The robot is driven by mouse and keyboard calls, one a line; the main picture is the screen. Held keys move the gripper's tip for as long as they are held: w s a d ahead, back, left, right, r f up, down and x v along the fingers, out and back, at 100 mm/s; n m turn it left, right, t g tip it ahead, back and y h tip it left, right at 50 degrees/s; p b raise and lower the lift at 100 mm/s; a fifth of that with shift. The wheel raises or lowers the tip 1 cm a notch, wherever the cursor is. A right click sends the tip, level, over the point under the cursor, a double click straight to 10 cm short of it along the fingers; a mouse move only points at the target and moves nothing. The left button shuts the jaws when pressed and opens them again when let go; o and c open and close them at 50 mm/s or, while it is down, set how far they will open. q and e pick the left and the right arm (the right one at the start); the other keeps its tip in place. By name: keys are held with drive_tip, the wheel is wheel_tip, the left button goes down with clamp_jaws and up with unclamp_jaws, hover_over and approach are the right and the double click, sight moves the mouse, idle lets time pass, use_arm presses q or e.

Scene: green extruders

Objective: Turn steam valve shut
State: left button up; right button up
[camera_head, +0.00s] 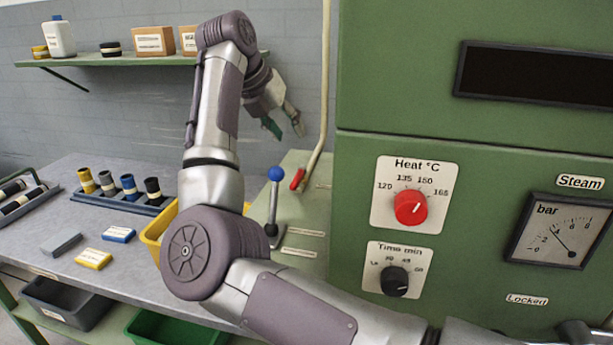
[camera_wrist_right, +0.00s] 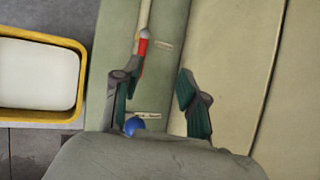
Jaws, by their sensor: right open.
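The steam valve shows as a red lever (camera_head: 297,180) on a cream pipe (camera_head: 324,75) that runs down beside the green machine. The red lever also shows in the right wrist view (camera_wrist_right: 143,47), just beyond the left finger's tip. My right gripper (camera_head: 287,131) is open and empty, above and behind the lever in the head picture. Its two green-padded fingers (camera_wrist_right: 156,75) are spread apart in the wrist view. I cannot tell the exact gap to the lever; no contact shows. My left gripper is not in view.
A blue-knobbed lever (camera_head: 275,174) stands close to the red lever; its ball shows low between the fingers (camera_wrist_right: 133,126). The green machine (camera_head: 480,115) rises at right. A yellow bin (camera_wrist_right: 80,95) is at left. A shelf (camera_head: 120,60) holds boxes and a bottle.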

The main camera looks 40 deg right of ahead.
sight(296, 177)
drive_tip(key=shift+n+y, duration=0.3)
drive_tip(key=shift+y, duration=0.5)
drive_tip(key=x, duration=0.4)
drive_tip(key=a+x, duration=0.1)
drive_tip(key=x, duration=0.3)
drive_tip(key=a+f+p+x, duration=0.1)
drive_tip(key=x, duration=0.3)
drive_tip(key=shift+r, duration=0.1)
clamp_jaws()
